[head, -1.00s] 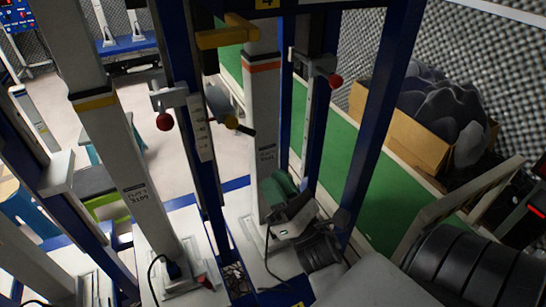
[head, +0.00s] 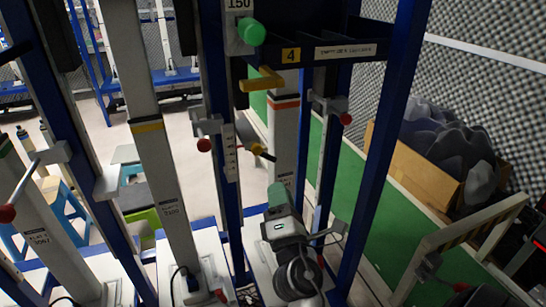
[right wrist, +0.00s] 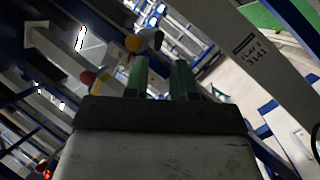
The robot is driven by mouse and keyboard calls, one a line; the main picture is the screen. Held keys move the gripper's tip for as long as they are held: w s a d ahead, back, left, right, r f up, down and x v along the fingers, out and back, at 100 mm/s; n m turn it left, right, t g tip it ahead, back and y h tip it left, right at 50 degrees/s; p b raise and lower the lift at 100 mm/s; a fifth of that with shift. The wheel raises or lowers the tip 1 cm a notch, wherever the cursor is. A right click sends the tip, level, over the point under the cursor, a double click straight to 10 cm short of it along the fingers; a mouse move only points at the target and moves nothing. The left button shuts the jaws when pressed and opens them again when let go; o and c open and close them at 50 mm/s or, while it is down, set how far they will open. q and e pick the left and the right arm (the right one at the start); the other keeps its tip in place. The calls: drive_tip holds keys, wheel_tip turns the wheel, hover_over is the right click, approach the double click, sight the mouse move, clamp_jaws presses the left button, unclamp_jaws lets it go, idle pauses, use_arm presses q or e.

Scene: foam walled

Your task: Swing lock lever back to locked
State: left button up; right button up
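A short lever (head: 257,149) with a yellow collar and a black tip sticks out of a grey round hub beside the blue post. It also shows in the right wrist view (right wrist: 133,43), just past the fingertips. An amber bar (head: 262,80) sits higher, under the plate marked 4; I cannot tell by label which one is the lock lever. My right gripper (head: 278,196) points up, below the short lever and apart from it. In the right wrist view its two green fingers (right wrist: 160,78) stand apart with nothing between them. My left gripper is not in view.
Red-knobbed handles (head: 204,145) (head: 346,118) flank the lever on the posts. A white column (head: 285,140) with an orange band stands behind my right gripper. Blue uprights (head: 385,130) close in on the right. A box of grey foam (head: 450,150) stands beyond the green strip.

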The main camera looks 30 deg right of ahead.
sight(273, 157)
drive_tip(key=x, duration=0.1)
drive_tip(key=p+x, duration=0.1)
drive_tip(key=x, duration=0.1)
drive_tip(key=shift+r+p, duration=0.3)
drive_tip(key=shift+r, duration=0.1)
drive_tip(key=x, duration=0.2)
drive_tip(key=p+x, duration=0.1)
drive_tip(key=x, duration=0.2)
drive_tip(key=shift+w+d+f+p, duration=0.15)
drive_tip(key=shift+w+p, duration=0.25)
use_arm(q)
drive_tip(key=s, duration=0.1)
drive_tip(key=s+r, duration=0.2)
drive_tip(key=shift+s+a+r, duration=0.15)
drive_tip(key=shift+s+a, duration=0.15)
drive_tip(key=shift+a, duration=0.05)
use_arm(e)
clamp_jaws()
